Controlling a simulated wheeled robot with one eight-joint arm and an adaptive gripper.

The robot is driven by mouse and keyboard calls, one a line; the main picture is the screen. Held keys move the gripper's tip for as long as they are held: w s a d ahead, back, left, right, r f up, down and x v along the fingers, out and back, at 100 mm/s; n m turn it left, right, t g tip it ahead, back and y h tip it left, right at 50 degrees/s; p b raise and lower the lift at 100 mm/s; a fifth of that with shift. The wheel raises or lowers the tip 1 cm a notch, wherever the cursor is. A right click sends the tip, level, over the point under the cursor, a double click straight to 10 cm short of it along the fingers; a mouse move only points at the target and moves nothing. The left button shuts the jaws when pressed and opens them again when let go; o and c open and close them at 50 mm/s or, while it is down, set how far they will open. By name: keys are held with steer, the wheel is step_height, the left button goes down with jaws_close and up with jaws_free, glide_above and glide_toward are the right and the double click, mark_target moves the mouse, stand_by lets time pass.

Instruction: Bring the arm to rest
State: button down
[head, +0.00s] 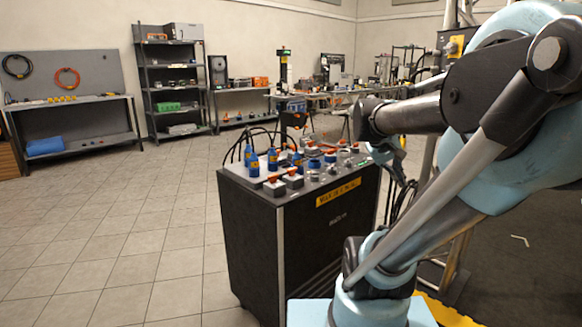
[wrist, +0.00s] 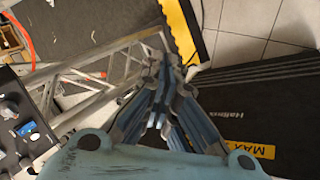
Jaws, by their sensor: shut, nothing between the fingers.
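My gripper (wrist: 163,75) shows in the wrist view with its blue-grey fingers shut and nothing between them. The gripper is mostly hidden there behind my forearm; a small blue part shows near the cabinet's right back edge. In the wrist view the fingers hang in the air beside the cabinet's dark side, and I cannot tell how far off it is.
The dark cabinet (head: 300,240) stands close in front, with blue connectors (head: 254,163) and switches on top. It also shows in the wrist view (wrist: 275,105). A metal truss (wrist: 95,82) stands beside it. Open tiled floor (head: 120,235) lies left. A shelf rack (head: 172,85) and workbench (head: 75,103) stand behind.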

steer(key=s+a+f+y, duration=0.6)
steer(key=s+a+f, duration=0.4)
steer(key=a+f, duration=0.4)
steer(key=shift+s+f+y, duration=0.3)
steer(key=shift+f, duration=0.2)
steer(key=shift+w+d+f, duration=0.1)
steer(key=shift+w+f, duration=0.1)
steer(key=shift+w, duration=0.3)
